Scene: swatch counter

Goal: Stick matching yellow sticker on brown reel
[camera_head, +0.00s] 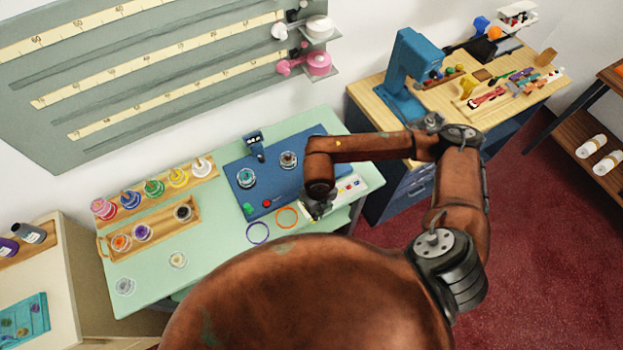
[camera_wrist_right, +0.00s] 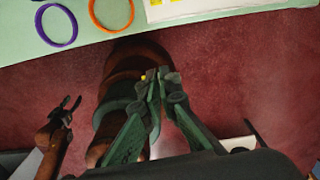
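The brown reel (camera_head: 288,159) lies on the blue mat (camera_head: 232,168) in the head view. A white sticker sheet (camera_head: 350,188) with small coloured squares lies to its right, partly behind my right arm. Its edge with yellow squares shows at the top of the right wrist view (camera_wrist_right: 200,10). My right gripper (camera_head: 318,208) is low beside the sheet's left end. Its fingertips (camera_wrist_right: 160,82) are close together, with a tiny yellow spot by the left one; whether it is a held sticker is unclear. My left gripper (camera_wrist_right: 68,103) shows in the wrist view, fingers apart and empty.
A teal reel (camera_head: 246,177) and a dark stand (camera_head: 254,145) are on the mat. A purple ring (camera_head: 257,233) and an orange ring (camera_head: 287,218) lie near the counter's front edge. Wooden racks (camera_head: 160,190) of coloured reels stand left. A blue machine (camera_head: 410,75) stands on the side table.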

